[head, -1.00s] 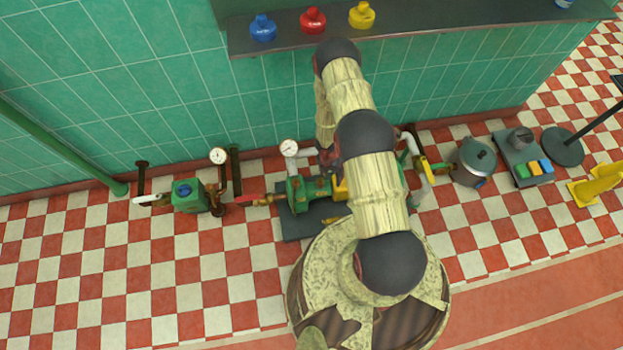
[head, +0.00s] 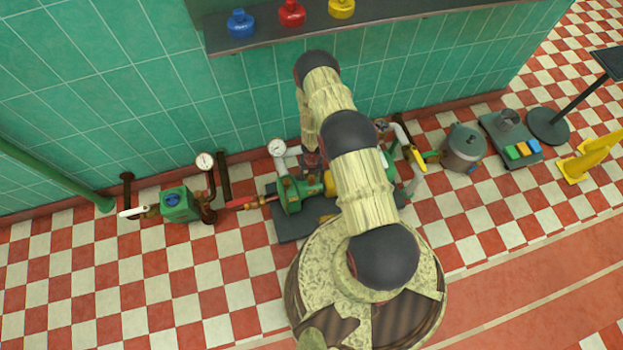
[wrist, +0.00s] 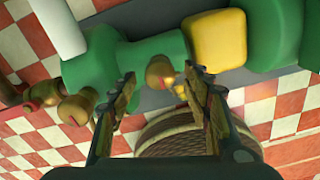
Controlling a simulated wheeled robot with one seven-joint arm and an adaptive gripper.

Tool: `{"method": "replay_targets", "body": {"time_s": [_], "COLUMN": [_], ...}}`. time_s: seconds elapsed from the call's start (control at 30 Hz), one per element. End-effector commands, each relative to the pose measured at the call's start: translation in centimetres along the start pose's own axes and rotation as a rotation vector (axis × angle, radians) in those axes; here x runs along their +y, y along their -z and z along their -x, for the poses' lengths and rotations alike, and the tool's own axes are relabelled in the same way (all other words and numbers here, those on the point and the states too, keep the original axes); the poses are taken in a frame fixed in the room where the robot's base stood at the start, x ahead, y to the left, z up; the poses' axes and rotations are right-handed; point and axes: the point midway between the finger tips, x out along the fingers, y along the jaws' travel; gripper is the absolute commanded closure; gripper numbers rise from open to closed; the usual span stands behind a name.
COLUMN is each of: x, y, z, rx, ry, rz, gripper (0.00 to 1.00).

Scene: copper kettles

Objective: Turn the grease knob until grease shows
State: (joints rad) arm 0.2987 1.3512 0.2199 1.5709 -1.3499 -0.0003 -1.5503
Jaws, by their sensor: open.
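A green pump (head: 290,193) with a yellow coupling (head: 329,183) stands on a dark plate on the floor, partly behind my arm in the head view. In the wrist view the green pump body (wrist: 150,50) and yellow coupling (wrist: 217,38) fill the upper part. A small rounded brass knob (wrist: 160,72) sticks out from the pump and appears between my fingertips. I cannot tell whether it is the grease knob or whether a finger touches it. My gripper (wrist: 158,86) is open with nothing clamped in it. I can make out no grease.
A pressure gauge (head: 277,147) rises beside the pump. A green box with a blue cap (head: 174,202) stands left, and a grey pot (head: 463,148) right. A shelf (head: 225,44) with coloured bottles is on the wall. The chequered floor (head: 120,290) at front left is clear.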

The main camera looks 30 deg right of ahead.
Motion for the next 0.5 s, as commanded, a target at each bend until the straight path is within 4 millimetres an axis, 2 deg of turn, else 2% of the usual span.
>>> {"method": "replay_targets", "body": {"time_s": [0.1,0.4,0.5], "x": [0.0,0.0,0.0], "y": [-0.01,-0.04,-0.03], "z": [-0.84,-0.92,-0.92], "rx": [0.0,-0.001,-0.001], "ry": [0.0,0.0,0.0], "rz": [-0.001,-0.001,-0.001], "gripper": [0.51,0.51,0.57]}}
